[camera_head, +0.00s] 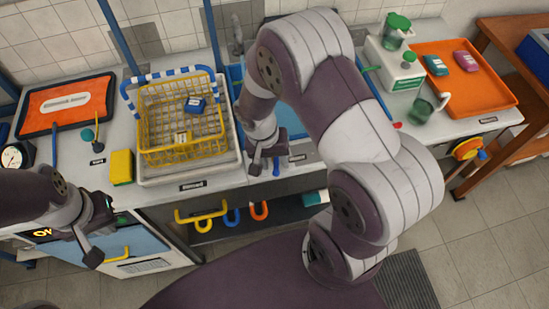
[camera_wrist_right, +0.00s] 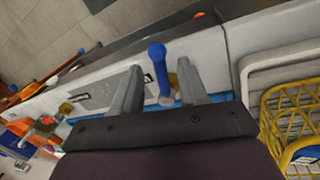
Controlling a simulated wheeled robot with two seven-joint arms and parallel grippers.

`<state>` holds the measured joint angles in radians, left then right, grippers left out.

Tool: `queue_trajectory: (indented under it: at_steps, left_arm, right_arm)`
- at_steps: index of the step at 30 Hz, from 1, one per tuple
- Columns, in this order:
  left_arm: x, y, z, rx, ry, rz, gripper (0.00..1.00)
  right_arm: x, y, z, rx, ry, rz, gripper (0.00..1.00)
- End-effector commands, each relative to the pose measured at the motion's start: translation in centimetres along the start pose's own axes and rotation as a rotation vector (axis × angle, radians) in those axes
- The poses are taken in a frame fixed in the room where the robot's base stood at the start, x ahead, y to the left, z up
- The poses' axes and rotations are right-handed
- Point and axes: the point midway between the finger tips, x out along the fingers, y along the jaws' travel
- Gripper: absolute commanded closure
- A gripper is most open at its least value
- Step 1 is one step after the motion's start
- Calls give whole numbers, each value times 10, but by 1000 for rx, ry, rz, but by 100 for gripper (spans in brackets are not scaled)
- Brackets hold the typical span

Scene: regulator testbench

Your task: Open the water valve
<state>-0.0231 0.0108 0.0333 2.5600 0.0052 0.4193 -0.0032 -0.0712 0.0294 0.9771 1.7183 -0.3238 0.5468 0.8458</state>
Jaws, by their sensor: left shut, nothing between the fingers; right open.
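A blue lever with a rounded end (camera_wrist_right: 157,65), which looks like the water valve's handle, stands between the fingers of my right gripper (camera_head: 266,164) in the right wrist view. The fingers are open, one on each side of it; I cannot tell whether either touches it. In the head view this gripper is over the front edge of the sink, and the lever is mostly hidden by it. My left gripper (camera_head: 92,228) is shut and empty at the left, in front of the counter.
A yellow wire basket (camera_head: 150,122) stands left of the sink, with a yellow sponge (camera_head: 121,167) beside it. An orange tray (camera_head: 480,92) and green-lidded containers are at the right. A pressure gauge (camera_head: 12,157) is far left.

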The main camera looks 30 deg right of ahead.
Motion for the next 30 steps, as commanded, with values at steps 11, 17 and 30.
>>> queue_trajectory:
  at_steps: [11, 17, 30]
  left_arm:
    - [0, 0, 0, 0, 0, 0, 100]
    - [0, 0, 0, 0, 0, 0, 100]
    - [0, 0, 0, 0, 0, 0, 100]
  right_arm:
    - [4, 0, 0, 0, 1, -1, 80]
    - [4, 0, 0, 0, 1, -1, 100]
    - [4, 4, -1, -91, 20, 0, 57]
